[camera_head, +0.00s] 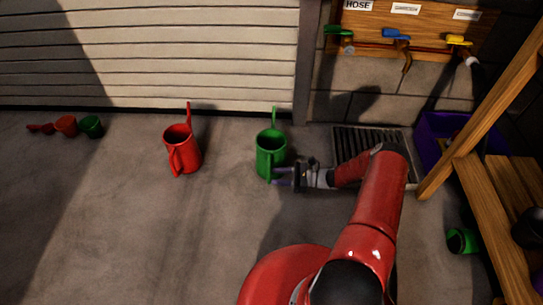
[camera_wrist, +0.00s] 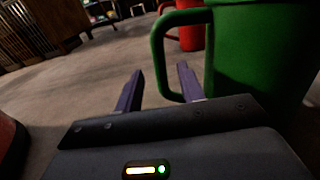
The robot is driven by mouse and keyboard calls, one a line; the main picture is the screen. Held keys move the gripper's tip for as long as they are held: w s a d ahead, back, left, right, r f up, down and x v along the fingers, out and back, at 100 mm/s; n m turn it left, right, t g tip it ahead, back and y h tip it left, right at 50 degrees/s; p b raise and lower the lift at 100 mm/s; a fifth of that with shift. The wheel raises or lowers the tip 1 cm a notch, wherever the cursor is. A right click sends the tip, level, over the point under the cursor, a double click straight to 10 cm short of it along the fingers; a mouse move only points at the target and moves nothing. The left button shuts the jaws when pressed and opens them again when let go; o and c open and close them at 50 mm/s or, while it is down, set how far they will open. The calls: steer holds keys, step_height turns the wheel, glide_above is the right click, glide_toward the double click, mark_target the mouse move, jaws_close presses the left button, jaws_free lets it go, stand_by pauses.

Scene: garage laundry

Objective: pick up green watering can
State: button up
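The green watering can (camera_head: 271,150) stands upright on the concrete floor near the shutter door. Its body (camera_wrist: 270,45) fills the upper right of the wrist view, with its loop handle (camera_wrist: 158,55) on the left side. My gripper (camera_head: 278,176) is low beside the can at its handle side. In the wrist view, my two purple fingers (camera_wrist: 158,78) are apart. The handle's upright bar appears between them in the picture, with the right finger overlapping the loop's opening. I cannot tell whether either finger touches the can.
A floor grate (camera_head: 372,145), purple bin (camera_head: 432,140) and wooden shelf (camera_head: 478,195) are on the right. A hose board (camera_head: 420,25) hangs behind.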

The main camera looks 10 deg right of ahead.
mark_target(269, 176)
steer(key=x, duration=0.4)
steer(key=shift+c, duration=0.5)
jaws_close()
